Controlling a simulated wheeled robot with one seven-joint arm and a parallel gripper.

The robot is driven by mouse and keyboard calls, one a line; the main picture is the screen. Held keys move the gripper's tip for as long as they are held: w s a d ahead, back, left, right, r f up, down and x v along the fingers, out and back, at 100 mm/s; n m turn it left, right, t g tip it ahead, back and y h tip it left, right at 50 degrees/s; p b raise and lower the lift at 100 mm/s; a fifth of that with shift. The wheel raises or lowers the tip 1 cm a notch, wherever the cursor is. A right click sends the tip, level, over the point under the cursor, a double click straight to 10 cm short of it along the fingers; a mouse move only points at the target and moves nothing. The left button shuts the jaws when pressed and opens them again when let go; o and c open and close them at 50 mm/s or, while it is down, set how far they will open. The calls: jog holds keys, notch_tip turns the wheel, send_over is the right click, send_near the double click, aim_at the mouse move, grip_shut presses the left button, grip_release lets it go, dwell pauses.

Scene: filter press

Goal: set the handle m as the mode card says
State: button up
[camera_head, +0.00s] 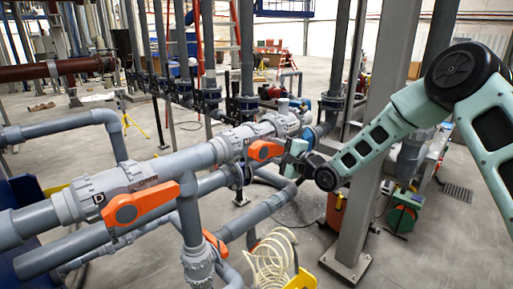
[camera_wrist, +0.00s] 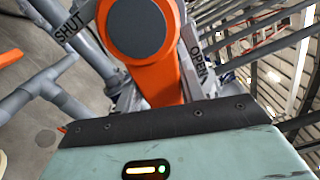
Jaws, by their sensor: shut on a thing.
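An orange valve handle (camera_head: 262,151) with a dark round hub sits on the grey pipe at the middle of the head view. My gripper (camera_head: 287,150) is at its right end, shut on it. In the wrist view the same handle (camera_wrist: 150,40) runs from its hub down to my gripper, whose fingertips are hidden. A SHUT plate (camera_wrist: 72,24) stands left of the hub and an OPEN plate (camera_wrist: 196,55) right of it; the lever lies beside OPEN. I cannot read a letter m on the handle. I cannot make out a mode card in either view.
Another orange handle (camera_head: 140,205) sits nearer on the pipe at left, beside a D plate (camera_head: 99,198). A third orange handle (camera_head: 214,243) is lower down. A grey steel column (camera_head: 377,130) stands close behind my arm. A coiled cream hose (camera_head: 272,262) lies below.

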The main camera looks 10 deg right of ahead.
jog(key=m, duration=0.1)
jog(key=f+m, duration=0.2)
jog(key=shift+s+a+f+m, duration=0.2)
jog(key=shift+s+a+m, duration=0.15)
jog(key=shift+m, duration=0.05)
jog(key=f+m, duration=0.1)
jog(key=m, duration=0.1)
jog(key=s+a+m, duration=0.1)
jog(key=m, duration=0.1)
jog(key=shift+a+f, duration=0.15)
jog(key=shift+f, duration=0.2)
jog(key=m, duration=0.2)
jog(key=s+a+m, duration=0.1)
jog(key=m, duration=0.1)
jog(key=a+f+m+b, duration=0.1)
jog(key=shift+s+a+m, duration=0.15)
jog(key=shift+s+m, duration=0.2)
jog(key=shift+m, duration=0.05)
jog(key=shift+s+a+r+m+b, duration=0.15)
jog(key=shift+a+m, duration=0.1)
jog(key=shift+m, duration=0.25)
jog(key=shift+s+a+f+m+b, duration=0.15)
jog(key=shift+a+m, duration=0.1)
jog(key=shift+m, duration=0.25)
jog(key=o, duration=1.1)
jog(key=shift+r, duration=0.2)
jog(key=shift+o, duration=0.2)
jog(key=shift+d, duration=0.1)
